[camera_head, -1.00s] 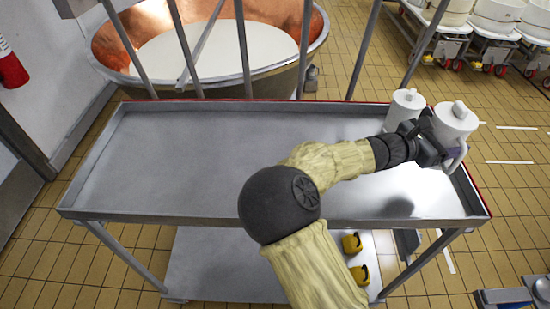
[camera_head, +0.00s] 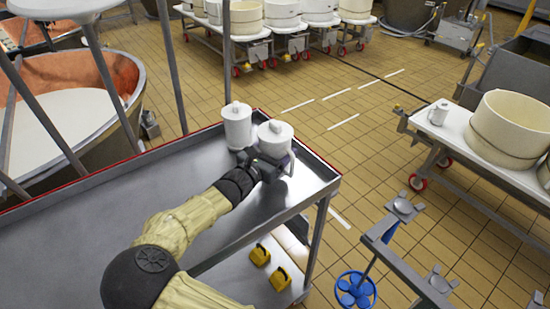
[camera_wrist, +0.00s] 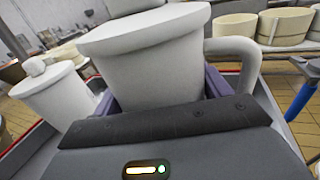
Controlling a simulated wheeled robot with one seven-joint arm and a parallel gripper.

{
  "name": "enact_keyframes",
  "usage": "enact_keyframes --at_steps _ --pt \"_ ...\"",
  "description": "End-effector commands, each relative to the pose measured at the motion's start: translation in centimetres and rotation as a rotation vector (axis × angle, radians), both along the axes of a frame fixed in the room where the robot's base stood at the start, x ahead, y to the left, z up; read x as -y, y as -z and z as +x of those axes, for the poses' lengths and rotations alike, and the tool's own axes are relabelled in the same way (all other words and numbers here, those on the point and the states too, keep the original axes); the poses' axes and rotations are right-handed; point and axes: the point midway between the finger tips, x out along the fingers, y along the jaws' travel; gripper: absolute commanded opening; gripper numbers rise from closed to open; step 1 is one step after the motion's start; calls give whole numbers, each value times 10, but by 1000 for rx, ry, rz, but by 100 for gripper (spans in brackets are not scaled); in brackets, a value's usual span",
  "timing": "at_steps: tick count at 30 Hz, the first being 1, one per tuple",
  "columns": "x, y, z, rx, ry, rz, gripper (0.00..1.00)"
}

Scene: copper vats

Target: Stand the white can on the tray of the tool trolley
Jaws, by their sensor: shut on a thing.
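A white lidded can (camera_head: 275,138) with a side handle is in my gripper (camera_head: 268,162), above the right end of the grey metal tray (camera_head: 130,205) of the tool trolley. In the wrist view my shut jaws hold the same can (camera_wrist: 150,65) from both sides, its handle to the right. It looks roughly upright. My gripper hides its base, so I cannot tell whether it touches the tray. A second white lidded can (camera_head: 236,125) stands at the tray's back right corner, close left of the held one; it also shows in the wrist view (camera_wrist: 58,100).
The tray's left and middle are bare apart from my arm crossing over. Yellow items (camera_head: 260,255) lie on the lower shelf. A copper vat (camera_head: 70,100) stands behind left. Right, a white cart (camera_head: 510,175) bears a tub (camera_head: 510,128) and a small white mug (camera_head: 438,113).

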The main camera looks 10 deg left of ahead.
Motion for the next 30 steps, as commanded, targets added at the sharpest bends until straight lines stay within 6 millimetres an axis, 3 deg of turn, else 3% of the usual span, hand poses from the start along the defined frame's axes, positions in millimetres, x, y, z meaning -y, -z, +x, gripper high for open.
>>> enact_keyframes --at_steps 5,14,21,22,24,25,30 --pt "0 1 0 1 0 -1 50" --pt "0 35 0 1 0 -4 50" --pt "0 37 0 1 0 -1 50" --pt "0 38 0 0 0 -1 80" --pt "0 37 0 0 0 -1 94" --pt "0 37 0 0 0 -1 98" --pt "0 37 0 0 0 -1 98"
